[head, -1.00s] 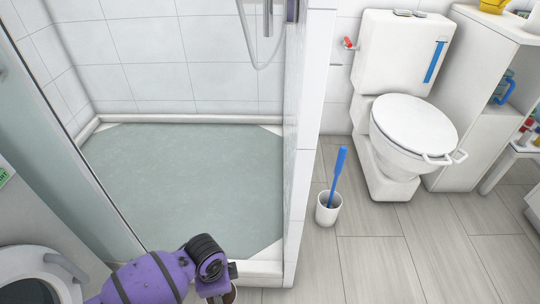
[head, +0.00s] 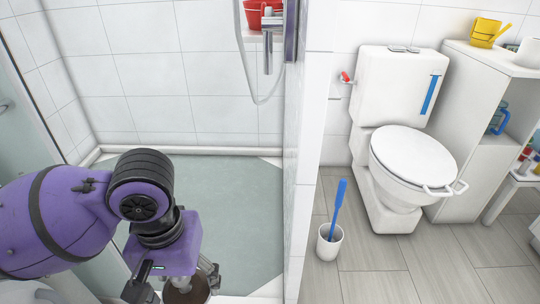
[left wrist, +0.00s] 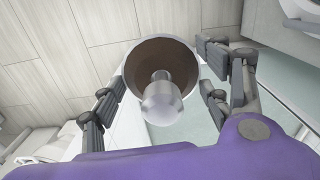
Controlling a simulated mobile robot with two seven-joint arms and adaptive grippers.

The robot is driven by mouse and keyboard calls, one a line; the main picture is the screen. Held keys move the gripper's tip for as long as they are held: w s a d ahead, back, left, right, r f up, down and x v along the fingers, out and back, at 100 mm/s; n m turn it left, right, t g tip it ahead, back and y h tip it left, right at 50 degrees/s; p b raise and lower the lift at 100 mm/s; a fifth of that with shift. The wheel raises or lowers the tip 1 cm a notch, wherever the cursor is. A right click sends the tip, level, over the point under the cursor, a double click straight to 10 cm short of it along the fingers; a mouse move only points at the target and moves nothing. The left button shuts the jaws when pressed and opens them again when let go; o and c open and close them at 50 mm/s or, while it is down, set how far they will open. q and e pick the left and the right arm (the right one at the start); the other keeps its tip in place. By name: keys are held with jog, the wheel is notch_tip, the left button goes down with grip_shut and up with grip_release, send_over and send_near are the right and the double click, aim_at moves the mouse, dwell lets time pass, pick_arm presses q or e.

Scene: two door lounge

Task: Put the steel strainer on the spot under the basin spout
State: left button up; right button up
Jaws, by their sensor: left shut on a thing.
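My left gripper (head: 178,284) reaches in from the left at the bottom of the head view, in front of the shower floor. It is shut on a round thing that I take for the steel strainer (head: 188,292), of which only a brown part shows there. In the left wrist view the strainer (left wrist: 163,101) sits between the fingers, a grey-rimmed round cup with a brown inside and a shiny knob at its centre. The basin, its spout and the spot under it are not in view. My right gripper is not in view.
A shower stall with a green-grey floor (head: 240,200) lies ahead, bounded by a white wall end (head: 305,160). Right of it are a toilet brush in a white holder (head: 330,243), a toilet (head: 405,150) and a white shelf unit (head: 458,165). Free wooden floor (head: 420,260) lies before the toilet.

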pick_arm(q)
jog(key=r, duration=0.2)
jog(key=w+a+r, duration=0.1)
jog(key=r, duration=0.1)
jog(key=w+a+r, duration=0.1)
jog(key=r, duration=0.1)
jog(key=shift+r, duration=0.3)
pick_arm(e)
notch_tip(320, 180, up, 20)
jog(key=p, duration=2.3)
pick_arm(q)
jog(key=s+r+p, duration=0.3)
jog(key=r+p, duration=0.1)
jog(key=r, duration=0.7)
jog(key=s+r+p, duration=0.3)
jog(key=r+p, duration=0.2)
jog(key=r, duration=0.6)
jog(key=s+r+p, duration=0.3)
jog(key=r+p, duration=0.2)
jog(key=r, duration=0.6)
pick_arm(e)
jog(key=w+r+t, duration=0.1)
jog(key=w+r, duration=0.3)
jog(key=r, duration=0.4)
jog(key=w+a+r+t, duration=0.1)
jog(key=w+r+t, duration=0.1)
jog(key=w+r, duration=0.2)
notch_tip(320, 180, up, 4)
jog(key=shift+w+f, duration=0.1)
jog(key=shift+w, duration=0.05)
